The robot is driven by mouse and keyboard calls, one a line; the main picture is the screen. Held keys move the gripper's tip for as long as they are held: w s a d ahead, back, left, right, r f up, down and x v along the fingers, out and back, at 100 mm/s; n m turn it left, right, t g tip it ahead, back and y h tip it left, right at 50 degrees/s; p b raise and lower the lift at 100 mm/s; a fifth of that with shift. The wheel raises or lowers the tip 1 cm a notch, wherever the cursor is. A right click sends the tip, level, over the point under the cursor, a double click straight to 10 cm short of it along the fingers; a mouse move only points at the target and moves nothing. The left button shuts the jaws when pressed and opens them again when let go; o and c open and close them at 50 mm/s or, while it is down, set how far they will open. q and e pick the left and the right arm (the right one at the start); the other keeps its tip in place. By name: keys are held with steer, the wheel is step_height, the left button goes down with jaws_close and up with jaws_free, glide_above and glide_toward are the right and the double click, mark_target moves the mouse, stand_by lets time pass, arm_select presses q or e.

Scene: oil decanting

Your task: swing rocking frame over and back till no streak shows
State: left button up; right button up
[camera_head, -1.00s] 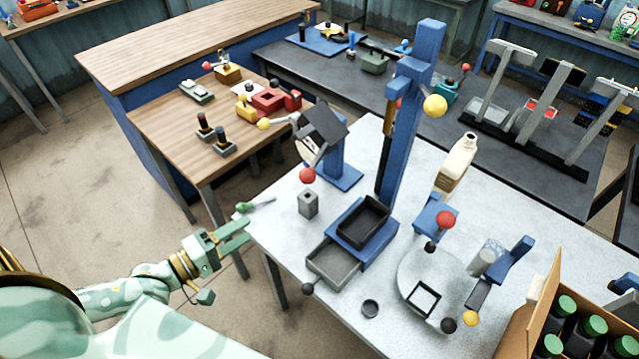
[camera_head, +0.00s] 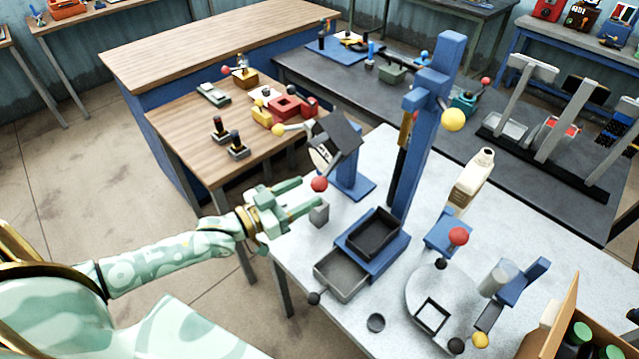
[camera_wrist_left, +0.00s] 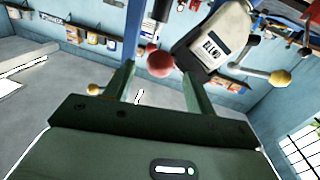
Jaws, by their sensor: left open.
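The rocking frame (camera_head: 335,135) stands on a blue post at the pale table's left side. It has a dark tilted plate, a red ball handle (camera_head: 319,184) and a yellow ball (camera_head: 278,130) on an arm. In the left wrist view the red ball (camera_wrist_left: 158,61) is just beyond my fingertips, beside a pale container (camera_wrist_left: 215,45) with a partly readable label. My left gripper (camera_head: 308,193) is open, its fingers pointing at the red ball; no contact is clear. I cannot make out a streak. My right gripper is not in view.
A small grey block (camera_head: 319,214) stands just below the fingers. A tall blue column (camera_head: 430,130) with a yellow ball and a black tray (camera_head: 373,234) stand to the right. A beige bottle (camera_head: 472,180), round plate (camera_head: 425,290) and carton (camera_head: 550,325) are farther right.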

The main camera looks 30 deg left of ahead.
mark_target(319, 186)
arm_select(q)
steer(key=x, duration=0.5)
steer(key=shift+w, duration=0.1)
jaws_close()
steer(key=shift+f, duration=0.15)
